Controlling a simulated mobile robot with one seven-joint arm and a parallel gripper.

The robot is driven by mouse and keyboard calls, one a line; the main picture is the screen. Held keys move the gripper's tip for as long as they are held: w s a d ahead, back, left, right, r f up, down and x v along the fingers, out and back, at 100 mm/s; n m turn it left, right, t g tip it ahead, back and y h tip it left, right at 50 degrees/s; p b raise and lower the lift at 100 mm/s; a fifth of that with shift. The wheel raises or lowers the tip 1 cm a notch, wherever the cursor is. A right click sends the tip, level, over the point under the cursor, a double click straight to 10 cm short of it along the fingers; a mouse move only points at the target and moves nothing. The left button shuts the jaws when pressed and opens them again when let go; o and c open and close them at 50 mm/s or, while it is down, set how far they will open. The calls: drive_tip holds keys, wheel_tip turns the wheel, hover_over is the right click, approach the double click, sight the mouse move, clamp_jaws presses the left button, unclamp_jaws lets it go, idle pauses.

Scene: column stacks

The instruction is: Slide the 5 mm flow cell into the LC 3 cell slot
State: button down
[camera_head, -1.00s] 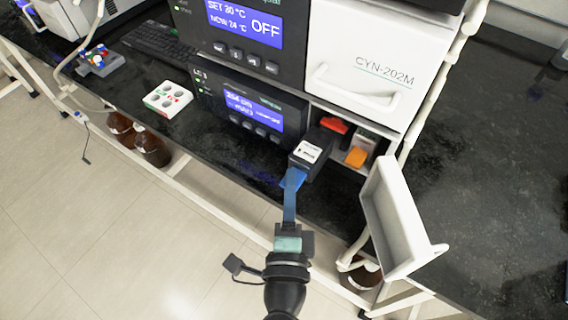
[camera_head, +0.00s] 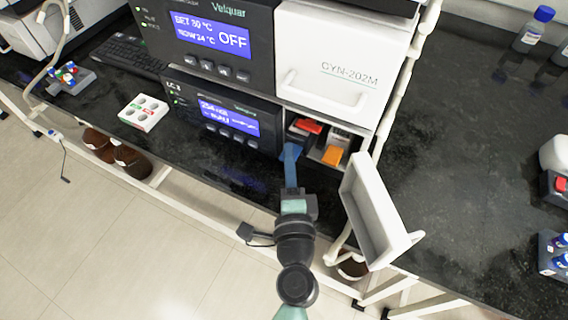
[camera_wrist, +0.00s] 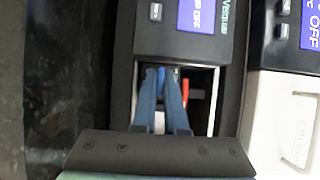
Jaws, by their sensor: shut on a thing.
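In the wrist view the fingers (camera_wrist: 162,85) reach into the bay, close together. They are shut on the flow cell (camera_head: 298,136), a dark block mostly hidden in the bay's left part. How deep it sits cannot be told. A red piece (camera_head: 309,126) and an orange piece (camera_head: 333,154) are in the bay too.
An open white panel (camera_head: 378,212) juts out right of my gripper, near the bench edge. A white tray with round wells (camera_head: 143,112) stands left on the black bench. Brown bottles (camera_head: 130,160) are below the bench edge. The bench at right (camera_head: 450,150) is largely clear.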

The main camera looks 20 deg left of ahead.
drive_tip(key=shift+w+r, duration=0.1)
drive_tip(key=shift+w, duration=1.25)
drive_tip(key=shift+f, duration=0.2)
drive_tip(key=c, duration=0.9)
unclamp_jaws()
drive_tip(key=shift+s+f, duration=0.1)
drive_tip(key=shift+s+d, duration=0.15)
drive_tip(key=b+v, duration=0.3)
drive_tip(key=v, duration=0.8)
drive_tip(key=shift+f, duration=0.1)
drive_tip(key=shift+s+d+b, duration=0.3)
drive_tip(key=shift+s+d, duration=0.05)
drive_tip(key=shift+s, duration=0.3)
